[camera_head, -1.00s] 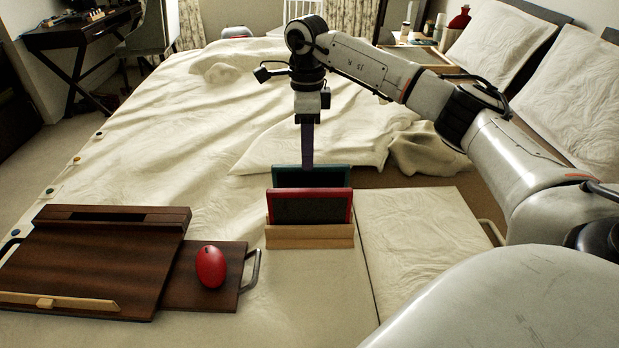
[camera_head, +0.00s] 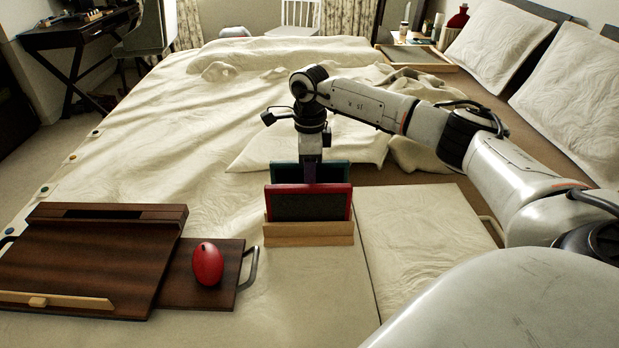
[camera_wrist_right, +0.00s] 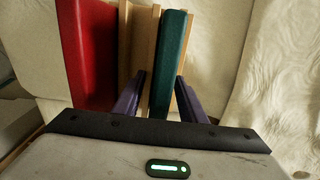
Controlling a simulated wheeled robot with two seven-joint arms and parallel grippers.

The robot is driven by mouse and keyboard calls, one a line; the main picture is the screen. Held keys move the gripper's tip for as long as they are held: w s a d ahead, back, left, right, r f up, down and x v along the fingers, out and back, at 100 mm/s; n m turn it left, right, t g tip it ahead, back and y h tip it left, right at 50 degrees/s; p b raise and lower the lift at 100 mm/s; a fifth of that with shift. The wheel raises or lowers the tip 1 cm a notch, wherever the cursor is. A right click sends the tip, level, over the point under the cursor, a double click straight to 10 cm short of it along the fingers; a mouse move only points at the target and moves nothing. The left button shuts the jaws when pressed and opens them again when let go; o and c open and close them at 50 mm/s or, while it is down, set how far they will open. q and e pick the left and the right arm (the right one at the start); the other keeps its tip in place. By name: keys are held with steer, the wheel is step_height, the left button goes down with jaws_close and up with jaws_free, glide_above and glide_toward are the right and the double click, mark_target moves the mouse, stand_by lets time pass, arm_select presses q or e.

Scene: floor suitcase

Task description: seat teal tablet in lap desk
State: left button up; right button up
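The teal tablet (camera_head: 338,172) stands upright behind a red tablet (camera_head: 309,204) in a light wooden rack (camera_head: 309,236). My right gripper (camera_head: 310,173) points down at the teal tablet from above. In the right wrist view, its purple fingers (camera_wrist_right: 160,98) are apart, one on each side of the teal tablet (camera_wrist_right: 172,55), with visible gaps. The dark wooden lap desk (camera_head: 95,257) lies at the left, with a long dark slot (camera_head: 105,213) along its raised back edge. My left gripper is out of view.
A red mouse (camera_head: 208,264) sits on the lap desk's side board (camera_head: 222,291), which has a metal handle (camera_head: 250,268). A pale padded panel (camera_head: 415,235) lies right of the rack. Rumpled bedding (camera_head: 200,150) stretches behind.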

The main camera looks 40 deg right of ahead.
steer(key=shift+c, duration=0.5)
steer(key=shift+r, duration=0.1)
jaws_close()
